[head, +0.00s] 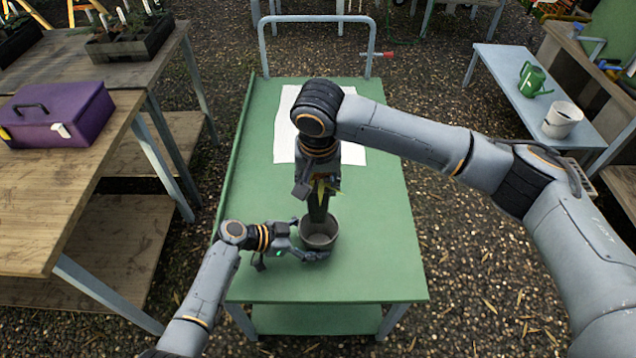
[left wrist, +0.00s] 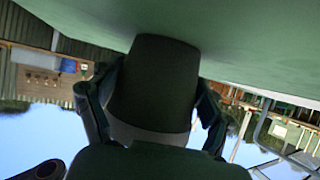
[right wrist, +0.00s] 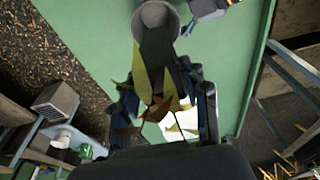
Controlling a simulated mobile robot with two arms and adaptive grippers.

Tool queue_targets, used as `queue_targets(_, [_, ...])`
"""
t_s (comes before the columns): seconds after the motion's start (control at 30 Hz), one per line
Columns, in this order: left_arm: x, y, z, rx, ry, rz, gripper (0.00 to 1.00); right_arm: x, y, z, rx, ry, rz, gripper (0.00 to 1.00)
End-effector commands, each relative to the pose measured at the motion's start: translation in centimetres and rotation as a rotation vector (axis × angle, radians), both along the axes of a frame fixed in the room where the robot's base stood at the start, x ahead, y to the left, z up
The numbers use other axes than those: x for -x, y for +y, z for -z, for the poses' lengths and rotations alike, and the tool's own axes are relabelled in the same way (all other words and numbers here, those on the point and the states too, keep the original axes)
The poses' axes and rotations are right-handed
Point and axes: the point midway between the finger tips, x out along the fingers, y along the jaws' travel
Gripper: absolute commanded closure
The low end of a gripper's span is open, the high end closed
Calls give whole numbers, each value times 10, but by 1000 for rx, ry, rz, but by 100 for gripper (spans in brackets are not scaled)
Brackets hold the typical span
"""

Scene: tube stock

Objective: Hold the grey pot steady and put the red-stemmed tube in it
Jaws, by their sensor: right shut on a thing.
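The grey pot (head: 319,241) stands upright on the green cart top (head: 375,265); it fills the middle of the left wrist view (left wrist: 152,85). My left gripper (head: 306,240) has a finger on each side of the pot and appears closed against its wall. My right gripper (head: 321,186) is above the pot, shut on a dark tube (head: 318,206) with yellow-green and reddish leaves. In the right wrist view the tube (right wrist: 158,62) points at the pot's mouth (right wrist: 157,17). Its lower end overlaps the opening; I cannot tell how deep it is. The stem's colour is mostly hidden.
A white sheet (head: 350,155) lies on the cart behind the grippers. A purple toolbox (head: 60,115) is on the wooden bench at left. A green watering can (head: 533,80) and a white pot (head: 562,120) stand on the side table at right. The cart's front right is clear.

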Motion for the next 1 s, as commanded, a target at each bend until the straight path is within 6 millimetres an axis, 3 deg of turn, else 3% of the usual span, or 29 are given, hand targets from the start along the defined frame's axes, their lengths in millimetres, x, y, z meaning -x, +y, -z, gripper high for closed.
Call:
queue_targets(0.53, [1,0,1,-2,1,1,38,0,0,3,-1,1,0,100])
queue_targets(1.0, [1,0,1,-2,2,0,38,0,-1,31,-1,1,1,100])
